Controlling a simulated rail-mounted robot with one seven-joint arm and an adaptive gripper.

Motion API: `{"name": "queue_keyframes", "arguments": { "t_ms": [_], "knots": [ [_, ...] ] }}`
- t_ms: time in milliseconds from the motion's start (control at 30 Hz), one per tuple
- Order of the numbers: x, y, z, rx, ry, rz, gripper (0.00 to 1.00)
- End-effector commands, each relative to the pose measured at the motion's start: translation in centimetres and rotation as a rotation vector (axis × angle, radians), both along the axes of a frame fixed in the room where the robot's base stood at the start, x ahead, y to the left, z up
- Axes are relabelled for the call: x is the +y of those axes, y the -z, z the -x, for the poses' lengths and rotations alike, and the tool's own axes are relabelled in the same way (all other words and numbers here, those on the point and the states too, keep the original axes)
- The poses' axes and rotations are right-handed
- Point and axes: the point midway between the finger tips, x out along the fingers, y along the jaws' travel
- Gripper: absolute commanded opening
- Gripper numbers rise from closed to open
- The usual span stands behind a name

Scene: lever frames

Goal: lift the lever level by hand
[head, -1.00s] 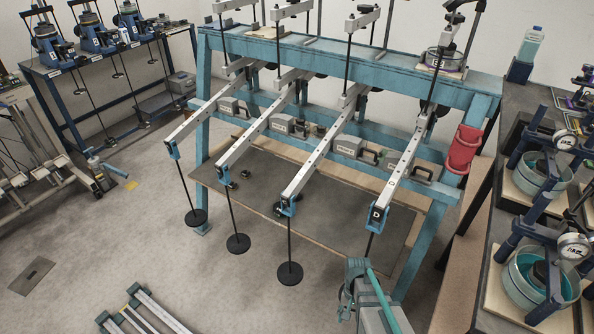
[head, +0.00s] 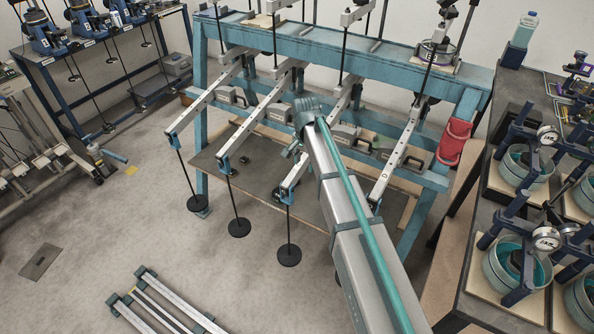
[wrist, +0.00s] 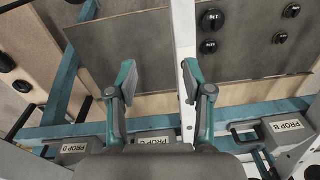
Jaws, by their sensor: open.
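Several pale lever beams slope toward me from the teal frame (head: 390,62) in the head view. The left lever (head: 205,107), second lever (head: 255,118), third lever (head: 293,178) and right lever (head: 395,165) hang low at their near ends. Black disc weights (head: 239,227) hang from rods there. My arm covers part of the third lever. In the wrist view my gripper (wrist: 157,76) is open, with nothing between its teal fingers. A pale lever beam (wrist: 183,30) runs close by the right finger; I cannot tell whether they touch.
Grey prop boxes sit along the frame rail: PROP D (wrist: 75,150), PROP C (wrist: 155,139) and PROP B (wrist: 285,130). A bench with gauges (head: 545,140) stands at right.

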Motion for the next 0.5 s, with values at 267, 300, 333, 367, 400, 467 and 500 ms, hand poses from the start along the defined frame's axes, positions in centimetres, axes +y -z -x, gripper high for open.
{"name": "queue_keyframes", "arguments": {
  "t_ms": [267,300,333,367,400,467,500],
  "knots": [
    [4.0,-2.3,-1.7,0.056,-0.121,0.007,0.51],
    [4.0,-2.2,-1.6,0.058,-0.124,0.007,0.51],
    [4.0,-2.0,-1.6,0.059,-0.125,0.007,0.51],
    [4.0,-1.8,-1.5,0.06,-0.125,0.007,0.51],
    [4.0,-1.4,-1.5,0.06,-0.125,0.007,0.51],
    [4.0,-0.7,-1.4,0.061,-0.125,0.008,0.51],
    [4.0,-0.1,-1.4,0.061,-0.125,0.008,0.51]
  ]
}}
